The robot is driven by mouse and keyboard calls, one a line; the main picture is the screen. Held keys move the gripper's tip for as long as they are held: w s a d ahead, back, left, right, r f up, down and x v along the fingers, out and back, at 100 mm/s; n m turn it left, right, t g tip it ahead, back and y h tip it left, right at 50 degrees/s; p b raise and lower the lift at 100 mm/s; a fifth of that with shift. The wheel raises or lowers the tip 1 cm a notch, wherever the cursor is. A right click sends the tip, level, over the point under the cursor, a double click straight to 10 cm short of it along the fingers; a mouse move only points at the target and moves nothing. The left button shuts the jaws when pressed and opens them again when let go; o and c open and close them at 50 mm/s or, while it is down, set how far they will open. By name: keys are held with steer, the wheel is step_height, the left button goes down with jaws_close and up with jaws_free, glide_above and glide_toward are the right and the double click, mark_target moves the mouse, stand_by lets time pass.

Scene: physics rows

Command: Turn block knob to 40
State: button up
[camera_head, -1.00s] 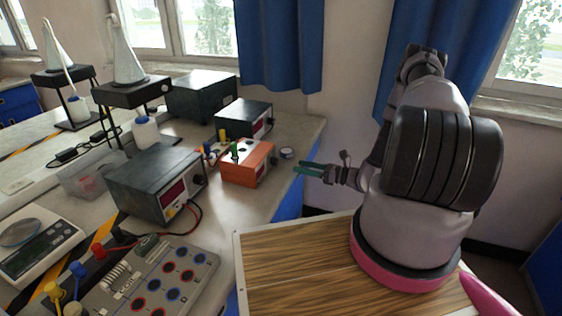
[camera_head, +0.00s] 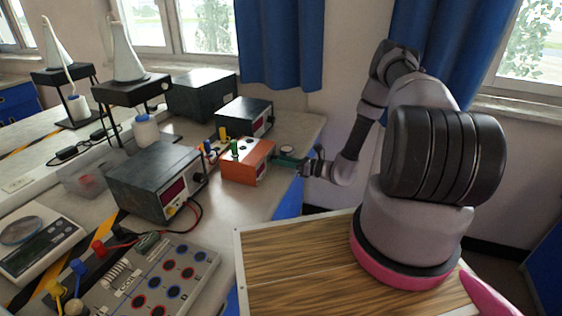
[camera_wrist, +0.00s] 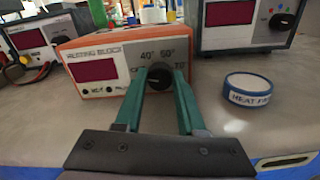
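The heating block (camera_head: 250,160) is an orange box with a white front panel and a dark red display; it also shows in the wrist view (camera_wrist: 97,70). Its round black knob (camera_wrist: 159,78) sits at the panel's lower right, with 40° and 60° printed above it. Which mark the knob points to cannot be made out. My gripper (camera_wrist: 160,74) has its teal fingers apart, one on each side of the knob. I cannot tell whether they touch it. In the head view my gripper (camera_head: 280,163) is at the block's front right, and the knob is hidden.
A blue-and-white tape roll (camera_wrist: 248,90) lies right of my fingers. Dark power supplies (camera_head: 155,185) (camera_head: 243,118) stand on both sides of the block. The bench (camera_wrist: 45,120) in front of the block is clear, with its edge near my gripper.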

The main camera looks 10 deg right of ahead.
jaws_close()
steer(key=m, duration=0.4)
steer(key=shift+d+m, duration=0.1)
steer(key=shift+m, duration=2.8)
steer(key=o, duration=0.8)
jaws_free()
